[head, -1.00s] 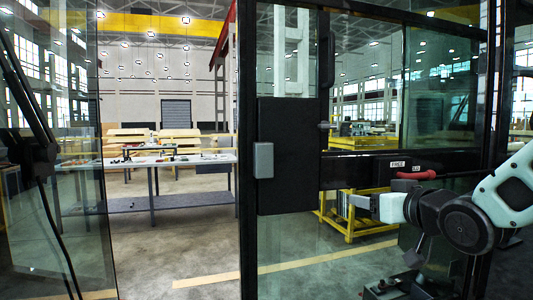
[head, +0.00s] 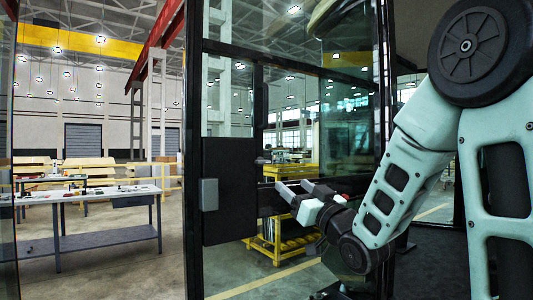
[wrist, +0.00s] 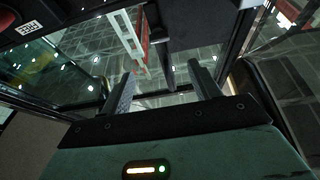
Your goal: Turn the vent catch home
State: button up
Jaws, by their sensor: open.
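A small grey knob-like catch (head: 262,161) sits on the dark frame at the lower edge of the glazed door's window, just above the crossbar. It looks like the vent catch; its turn angle is too small to tell. My gripper (head: 297,187) is open and empty, to the right of and slightly below it in the head view, its fingers pointing left and up. In the wrist view both fingers (wrist: 163,86) stand apart with nothing between them.
A black door panel with a grey latch (head: 208,194) lies left of my gripper. A vertical black handle bar (head: 258,105) rises above the catch. A label (wrist: 31,28) shows in the wrist view.

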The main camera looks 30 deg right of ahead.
aim_at(265, 162)
jog(key=p+x, duration=1)
jog(key=x, duration=0.2)
jog(key=shift+w+r, duration=0.35)
jog(key=shift+w, duration=0.5)
jog(key=c, duration=1)
